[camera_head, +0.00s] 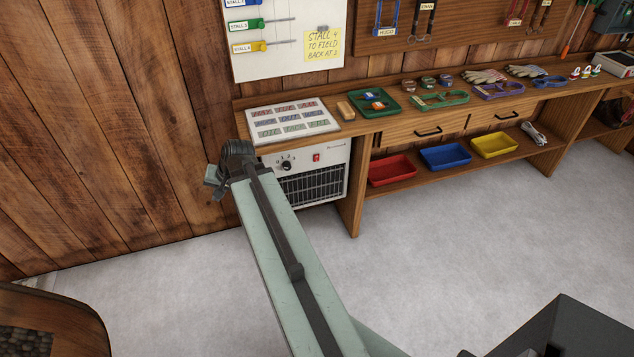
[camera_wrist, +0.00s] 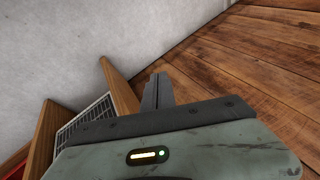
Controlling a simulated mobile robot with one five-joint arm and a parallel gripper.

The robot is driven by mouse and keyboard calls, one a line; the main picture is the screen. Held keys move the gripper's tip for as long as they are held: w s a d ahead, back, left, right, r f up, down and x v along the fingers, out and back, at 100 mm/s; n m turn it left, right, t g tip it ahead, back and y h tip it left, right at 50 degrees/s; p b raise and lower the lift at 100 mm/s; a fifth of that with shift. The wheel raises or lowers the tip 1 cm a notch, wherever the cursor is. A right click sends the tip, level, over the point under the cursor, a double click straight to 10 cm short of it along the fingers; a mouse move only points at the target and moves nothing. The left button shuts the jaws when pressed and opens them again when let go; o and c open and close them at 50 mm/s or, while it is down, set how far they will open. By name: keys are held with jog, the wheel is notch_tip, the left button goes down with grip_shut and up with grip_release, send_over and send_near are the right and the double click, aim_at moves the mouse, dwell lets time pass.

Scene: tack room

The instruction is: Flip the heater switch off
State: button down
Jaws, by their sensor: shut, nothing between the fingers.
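The white heater (camera_head: 322,158) stands under the left end of the bench, with a dark grille, a black knob (camera_head: 286,165) and a small red switch (camera_head: 316,157) on its upper front. Which way the switch is tipped is too small to tell. My arm covers the heater's lower left part. My gripper (camera_head: 213,180) is at the arm's far end, left of the heater and apart from the switch. In the wrist view my gripper (camera_wrist: 158,91) is shut and empty, and part of the heater's grille (camera_wrist: 88,122) shows at left; the switch is not visible there.
The wooden bench (camera_head: 390,125) runs along the plank wall (camera_head: 110,110). A bench side panel (camera_wrist: 120,92) stands close to my fingers in the wrist view. Red (camera_head: 391,169), blue (camera_head: 445,156) and yellow (camera_head: 494,144) trays sit on the lower shelf. The grey floor (camera_head: 470,230) ahead is clear.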

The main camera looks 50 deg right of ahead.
jog(key=s+d+f+m+t+h+b, duration=0.1)
jog(key=s+d+f+m+t+b, duration=0.2)
jog(key=d, duration=0.6)
jog(key=d+f+m+h+b, duration=0.2)
jog(key=d+f+m+b, duration=0.25)
jog(key=d, duration=0.45)
jog(key=s+d+f+m+t+h+b, duration=0.1)
jog(key=s+d+m+h+b, duration=0.1)
jog(key=s+d, duration=0.4)
jog(key=s+d+f+m+h+b, duration=0.1)
jog(key=s+d+m+h+b, duration=0.2)
jog(key=d, duration=1)
jog(key=s+m+b, duration=0.2)
jog(key=s+b, duration=0.1)
jog(key=shift+s+d+f+t, duration=0.15)
jog(key=shift+s+d+t, duration=0.05)
jog(key=shift+s+t, duration=0.2)
jog(key=shift+m+b, duration=0.25)
jog(key=shift+b, duration=0.05)
